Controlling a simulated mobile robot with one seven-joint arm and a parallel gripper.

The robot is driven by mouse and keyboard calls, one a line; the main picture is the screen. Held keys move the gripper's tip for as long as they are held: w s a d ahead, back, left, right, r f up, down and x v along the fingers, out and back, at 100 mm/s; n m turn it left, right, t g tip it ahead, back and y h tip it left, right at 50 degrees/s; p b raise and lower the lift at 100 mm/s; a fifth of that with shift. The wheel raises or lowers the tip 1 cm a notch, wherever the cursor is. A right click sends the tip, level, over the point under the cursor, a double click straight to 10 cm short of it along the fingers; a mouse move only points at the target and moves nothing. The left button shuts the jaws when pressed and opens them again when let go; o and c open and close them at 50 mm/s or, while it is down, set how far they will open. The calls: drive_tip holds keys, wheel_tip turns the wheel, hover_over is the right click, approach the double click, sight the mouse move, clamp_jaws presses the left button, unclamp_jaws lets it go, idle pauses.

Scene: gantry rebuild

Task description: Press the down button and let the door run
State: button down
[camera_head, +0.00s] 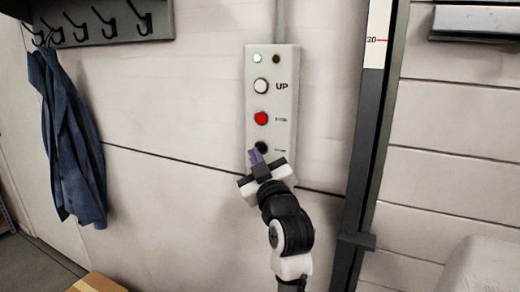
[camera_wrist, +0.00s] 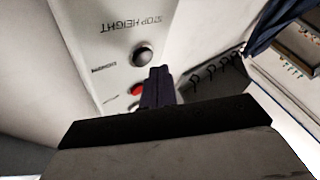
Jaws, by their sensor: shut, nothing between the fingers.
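A pale control box (camera_head: 286,135) is fixed to the wall, with a white UP button (camera_head: 261,86), a red button (camera_head: 261,118) and a dark lowest button (camera_head: 263,147). The lowest button's label is too small to read. In the wrist view the dark button (camera_wrist: 142,54) and the red button (camera_wrist: 138,89) appear upside down. My gripper (camera_head: 256,156) is shut and empty, its tips just below the dark button in the head view. In the wrist view its tips (camera_wrist: 158,72) lie beside that button; I cannot tell whether they touch. A green lamp (camera_head: 257,58) is lit; the lamp beside it (camera_head: 276,59) is dark.
A dark upright rail (camera_head: 372,150) with a scale strip (camera_head: 378,35) marked 30 stands right of the box. Pale horizontal panels (camera_head: 450,178) lie beyond it. A blue jacket (camera_head: 70,145) hangs below a hook rack (camera_head: 100,22) at left. A cardboard box (camera_head: 95,284) is at lower left.

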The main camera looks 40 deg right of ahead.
drive_tip(key=shift+w+d, duration=0.1)
drive_tip(key=shift+d, duration=0.05)
drive_tip(key=shift+w+d+b, duration=0.1)
drive_tip(key=shift+d+b, duration=0.15)
drive_tip(key=shift+b, duration=0.05)
